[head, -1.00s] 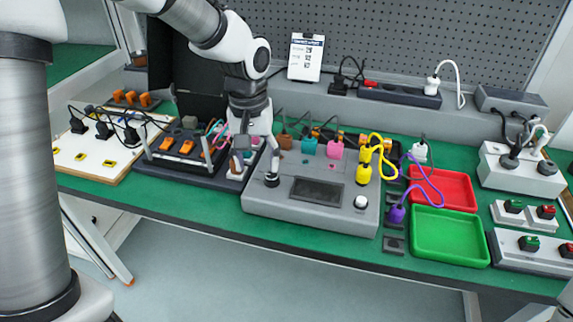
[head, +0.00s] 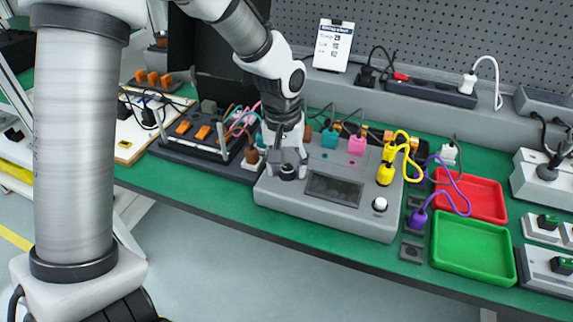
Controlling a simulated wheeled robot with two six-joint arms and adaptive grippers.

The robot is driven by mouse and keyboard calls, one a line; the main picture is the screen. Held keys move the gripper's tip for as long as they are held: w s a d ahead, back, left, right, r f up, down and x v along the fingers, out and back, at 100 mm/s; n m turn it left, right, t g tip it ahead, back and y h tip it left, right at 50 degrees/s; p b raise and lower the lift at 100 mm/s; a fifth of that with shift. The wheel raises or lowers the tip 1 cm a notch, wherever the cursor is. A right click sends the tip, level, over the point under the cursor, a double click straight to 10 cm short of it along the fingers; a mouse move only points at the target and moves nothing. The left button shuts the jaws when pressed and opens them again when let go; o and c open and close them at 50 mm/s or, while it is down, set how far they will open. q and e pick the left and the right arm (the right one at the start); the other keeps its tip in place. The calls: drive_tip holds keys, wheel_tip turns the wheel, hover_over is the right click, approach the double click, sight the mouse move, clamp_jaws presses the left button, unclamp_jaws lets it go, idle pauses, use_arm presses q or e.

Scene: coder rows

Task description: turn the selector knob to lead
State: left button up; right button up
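The grey tester box (head: 337,214) stands on the green bench with a dark display panel (head: 334,188) on top. A round black selector knob (head: 287,173) sits at the left of the box top, beside the panel. My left gripper (head: 287,163) points down at this knob, its fingers spread to either side just behind or around it. I cannot tell whether they touch it. The knob's markings are too small to read, so its setting is unclear. A round white button (head: 380,204) sits at the right of the box. My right gripper is out of view.
Teal (head: 330,138), pink (head: 357,145) and yellow (head: 386,174) plugs stand at the box's back and right. A purple plug (head: 418,218), a red tray (head: 470,193) and a green tray (head: 472,246) lie to the right. A black rack with orange switches (head: 203,132) is close on the left.

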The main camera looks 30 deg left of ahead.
use_arm(q)
clamp_jaws()
drive_tip(key=shift+r+m+p, duration=0.2)
drive_tip(key=shift+m+p, duration=0.3)
drive_tip(key=shift+p, duration=0.4)
drive_tip(key=m+p, duration=0.9)
drive_tip(key=p, duration=0.2)
drive_tip(key=shift+w+a, duration=0.1)
drive_tip(key=m+p, duration=0.2)
drive_tip(key=m, duration=0.1)
drive_tip(key=shift+g, duration=0.3)
drive_tip(key=shift+f+m+p, duration=0.2)
drive_tip(key=shift+m+p, duration=0.8)
drive_tip(key=shift+m, duration=0.4)
